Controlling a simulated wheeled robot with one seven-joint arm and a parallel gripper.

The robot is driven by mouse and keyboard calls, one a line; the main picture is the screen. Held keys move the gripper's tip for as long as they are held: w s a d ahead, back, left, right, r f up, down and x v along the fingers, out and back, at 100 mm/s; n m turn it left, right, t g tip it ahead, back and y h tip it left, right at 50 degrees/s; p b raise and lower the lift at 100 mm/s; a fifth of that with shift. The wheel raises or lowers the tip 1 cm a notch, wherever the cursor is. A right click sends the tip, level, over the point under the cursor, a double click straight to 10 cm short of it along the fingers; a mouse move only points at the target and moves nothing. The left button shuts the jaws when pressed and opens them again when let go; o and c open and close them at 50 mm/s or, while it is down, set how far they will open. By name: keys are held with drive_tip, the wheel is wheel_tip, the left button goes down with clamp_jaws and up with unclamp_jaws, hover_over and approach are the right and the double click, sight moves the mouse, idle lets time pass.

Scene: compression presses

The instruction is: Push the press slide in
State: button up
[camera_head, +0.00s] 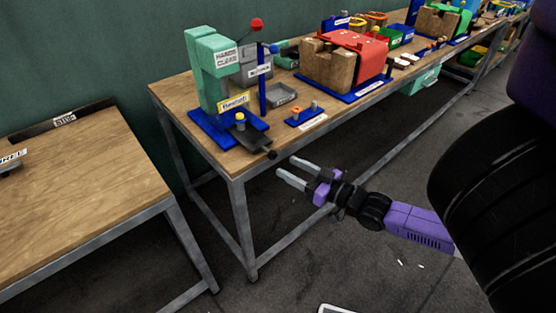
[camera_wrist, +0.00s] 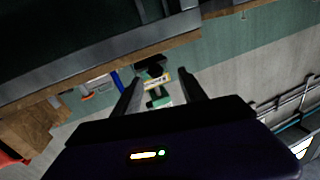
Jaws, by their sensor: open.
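The green press (camera_head: 212,68) stands upright on a blue base near the left end of the long workbench. Its dark slide (camera_head: 252,138) sticks out at the front toward the bench edge, with a dark knob at its outer end and a small yellow-topped piece (camera_head: 240,120) on it. My gripper (camera_head: 284,165) is open and empty, just off the bench edge, to the right of and apart from the slide's end. In the wrist view the two fingers are spread (camera_wrist: 158,80), with a dark part and a yellow label seen between them. Whether that dark part is the slide cannot be told.
A red-ball lever (camera_head: 256,24) and blue post stand beside the press. A grey tray (camera_head: 281,94), a small blue pegged holder (camera_head: 303,115) and a red-and-wood press (camera_head: 345,60) are to the right. A separate wooden table (camera_head: 75,180) is at left, with a gap between.

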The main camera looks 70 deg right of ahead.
sight(273, 155)
drive_tip(key=shift+m+h, duration=0.3)
drive_tip(key=shift+m, duration=0.5)
drive_tip(key=shift+d+p+x, duration=0.2)
drive_tip(key=shift+p+x, duration=0.1)
drive_tip(key=shift+x, duration=1.6)
drive_tip(key=shift+d+p+x, duration=0.2)
drive_tip(key=shift+p+x, duration=0.1)
drive_tip(key=shift+x, duration=1.65)
drive_tip(key=shift+s+r, duration=0.1)
drive_tip(key=shift+s, duration=0.1)
clamp_jaws()
